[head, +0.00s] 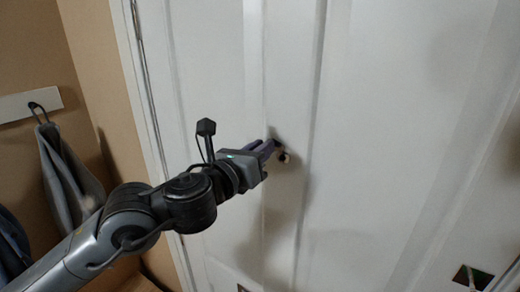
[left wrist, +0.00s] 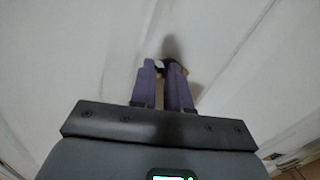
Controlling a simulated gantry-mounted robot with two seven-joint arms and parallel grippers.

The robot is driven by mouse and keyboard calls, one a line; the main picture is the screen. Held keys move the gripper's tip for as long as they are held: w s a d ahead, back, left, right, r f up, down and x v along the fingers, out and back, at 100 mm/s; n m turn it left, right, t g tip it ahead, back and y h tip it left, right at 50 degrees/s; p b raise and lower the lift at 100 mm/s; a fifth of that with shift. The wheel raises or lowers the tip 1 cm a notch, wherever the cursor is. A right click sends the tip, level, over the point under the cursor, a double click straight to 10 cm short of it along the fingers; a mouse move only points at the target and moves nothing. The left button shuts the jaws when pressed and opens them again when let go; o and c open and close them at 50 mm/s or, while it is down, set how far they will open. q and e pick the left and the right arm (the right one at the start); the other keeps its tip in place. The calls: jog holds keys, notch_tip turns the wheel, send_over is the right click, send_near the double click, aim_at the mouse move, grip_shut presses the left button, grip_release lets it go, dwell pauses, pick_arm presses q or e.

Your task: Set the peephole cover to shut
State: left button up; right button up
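The peephole (head: 284,157) is a small round fitting on the white door, with a dark part and a pale part showing. It also shows in the left wrist view (left wrist: 174,67), just beyond the fingertips and partly hidden by them. I cannot tell how its cover is set. My left gripper (head: 272,147) reaches the door at the peephole; its purple-grey fingers (left wrist: 162,72) stand a narrow gap apart, their tips at or very near the fitting. I cannot tell whether they touch it. My right gripper is not in view.
The white panelled door (head: 400,130) fills most of the head view, with raised moulding near the peephole. A grey towel (head: 68,170) hangs from a hook on a white rail (head: 15,107) at the left, on a tan wall.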

pick_arm(q)
jog(key=shift+f, duration=0.1)
grip_shut()
jog(key=f+n+b, duration=0.1)
jog(key=n, duration=0.2)
jog(key=n+b, duration=0.1)
jog(key=n, duration=0.3)
jog(key=d+f+n+b, duration=0.1)
jog(key=n, duration=0.3)
jog(key=shift+s+f, duration=0.3)
jog(key=n, duration=0.2)
jog(key=shift+s+d+f+n, duration=0.2)
jog(key=shift+d+n, duration=0.1)
jog(key=shift+n, duration=0.1)
jog(key=n, duration=0.2)
jog(key=d+n+p, duration=0.1)
jog(key=n, duration=0.1)
jog(key=shift+s+f, duration=0.1)
jog(key=shift+s, duration=0.15)
jog(key=shift+d+n, duration=0.1)
jog(key=shift+n, duration=0.5)
jog(key=shift+s, duration=0.1)
